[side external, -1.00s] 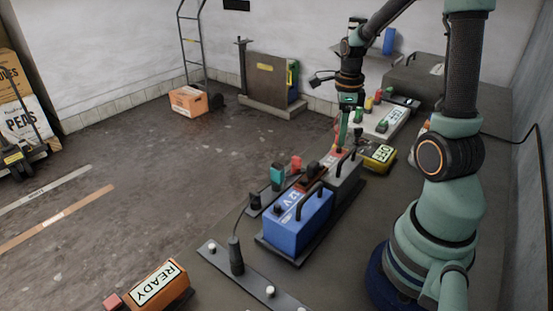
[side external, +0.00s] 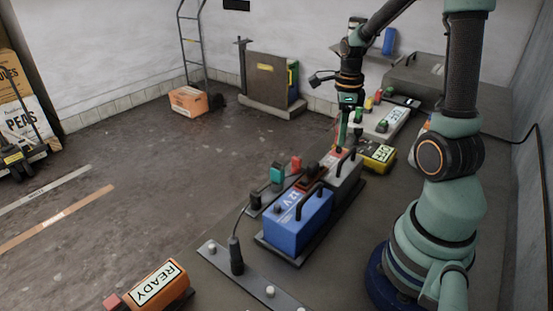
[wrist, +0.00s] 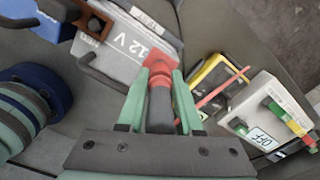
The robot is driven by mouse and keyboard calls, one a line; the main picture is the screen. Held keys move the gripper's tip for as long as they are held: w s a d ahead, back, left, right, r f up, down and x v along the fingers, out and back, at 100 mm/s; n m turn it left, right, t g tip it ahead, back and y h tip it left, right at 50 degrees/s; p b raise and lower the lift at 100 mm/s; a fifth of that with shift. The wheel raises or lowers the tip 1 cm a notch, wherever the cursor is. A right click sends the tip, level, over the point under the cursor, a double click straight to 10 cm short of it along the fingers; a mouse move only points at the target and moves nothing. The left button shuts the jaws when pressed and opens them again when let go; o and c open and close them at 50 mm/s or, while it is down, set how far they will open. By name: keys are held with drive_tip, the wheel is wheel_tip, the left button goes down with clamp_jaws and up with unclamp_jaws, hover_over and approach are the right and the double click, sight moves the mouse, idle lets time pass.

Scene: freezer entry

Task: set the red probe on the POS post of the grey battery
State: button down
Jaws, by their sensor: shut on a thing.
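The grey battery (side external: 348,174), marked 12 V, stands behind the blue battery in the side view and shows below my gripper in the wrist view (wrist: 112,62). My gripper (side external: 341,142) is upright over the battery's far end. In the wrist view its green fingers (wrist: 160,75) are shut on the red probe (wrist: 160,82), which has a dark body. The probe points down at the battery's edge. The POS post is not clearly visible, hidden by the probe and fingers. I cannot tell whether the tip touches it.
The blue battery (side external: 298,221) with its dark handle stands in front. A yellow meter (side external: 379,157) sits close to the right, with a red lead (wrist: 222,88) running toward the probe. An orange READY box (side external: 158,287) is at the front.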

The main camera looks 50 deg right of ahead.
drive_tip(key=shift+f, duration=1.35)
drive_tip(key=c, duration=0.5)
unclamp_jaws()
wheel_tip(320, 180, up, 12)
drive_tip(key=shift+r, duration=0.1)
idle(0.4)
drive_tip(key=a+r+n+t, duration=0.3)
drive_tip(key=a+n+t, duration=0.2)
drive_tip(key=a+n, duration=1.5)
drive_tip(key=n, duration=1)
drive_tip(key=shift+w+a+t, duration=0.15)
drive_tip(key=shift+a+t, duration=0.1)
drive_tip(key=shift+t, duration=0.05)
